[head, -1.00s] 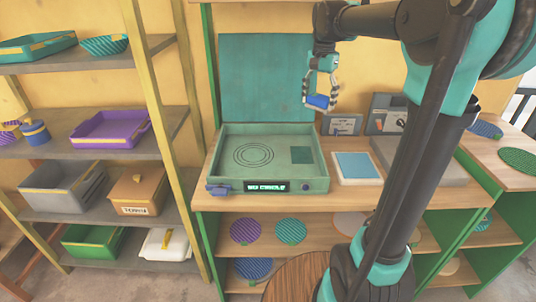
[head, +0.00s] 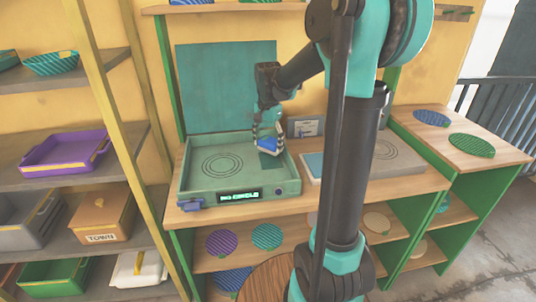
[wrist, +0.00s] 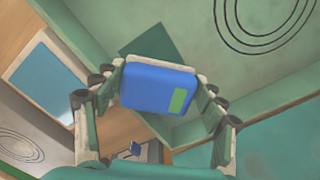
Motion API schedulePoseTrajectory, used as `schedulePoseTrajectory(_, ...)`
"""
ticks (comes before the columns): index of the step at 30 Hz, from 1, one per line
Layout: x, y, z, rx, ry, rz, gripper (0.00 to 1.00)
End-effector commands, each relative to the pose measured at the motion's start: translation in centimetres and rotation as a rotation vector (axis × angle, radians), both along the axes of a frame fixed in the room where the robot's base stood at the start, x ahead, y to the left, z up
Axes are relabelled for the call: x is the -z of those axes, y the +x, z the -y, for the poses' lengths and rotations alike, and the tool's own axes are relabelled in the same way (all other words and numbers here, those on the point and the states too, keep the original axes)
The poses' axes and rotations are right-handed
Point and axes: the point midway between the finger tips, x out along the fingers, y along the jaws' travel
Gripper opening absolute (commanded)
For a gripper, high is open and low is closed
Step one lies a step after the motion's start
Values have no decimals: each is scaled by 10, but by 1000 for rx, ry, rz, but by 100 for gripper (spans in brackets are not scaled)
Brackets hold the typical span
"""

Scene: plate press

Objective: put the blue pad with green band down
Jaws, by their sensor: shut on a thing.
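The blue pad with green band (wrist: 150,86) is a rounded blue block with a bright green patch near one end. My gripper (wrist: 160,78) is shut on it, one finger at each side. In the head view the blue pad (head: 268,146) hangs in my gripper (head: 267,142) at the right back part of the green press tray (head: 186,182). Below the pad is a dark green square (head: 270,162) on the tray floor, partly hidden by the pad. Whether the pad touches the floor cannot be told.
Printed rings (head: 223,164) mark the tray's left floor. A lit display (head: 240,196) is on its front. A light blue panel (head: 313,165) and a grey slab (head: 398,160) lie to the right. A raised teal lid (head: 226,85) stands behind. Shelves (head: 75,160) stand left.

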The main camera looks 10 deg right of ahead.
Motion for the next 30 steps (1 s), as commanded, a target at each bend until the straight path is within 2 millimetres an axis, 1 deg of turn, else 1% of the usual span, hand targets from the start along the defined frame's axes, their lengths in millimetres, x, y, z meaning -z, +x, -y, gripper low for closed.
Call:
schedulePoseTrajectory(1, 5, 0, 0, 0, 0, 0, 44)
schedulePoseTrajectory(5, 13, 0, 0, 0, 0, 0, 44)
schedulePoseTrajectory(9, 33, 0, 0, 0, 0, 0, 44)
schedulePoseTrajectory(12, 43, 0, 0, 0, 0, 0, 44)
schedulePoseTrajectory(15, 46, 0, 0, 0, 0, 0, 44)
schedulePoseTrajectory(25, 49, 0, 0, 0, 0, 0, 44)
schedulePoseTrajectory(26, 49, 0, 0, 0, 0, 0, 74)
schedulePoseTrajectory(30, 49, 0, 0, 0, 0, 0, 91)
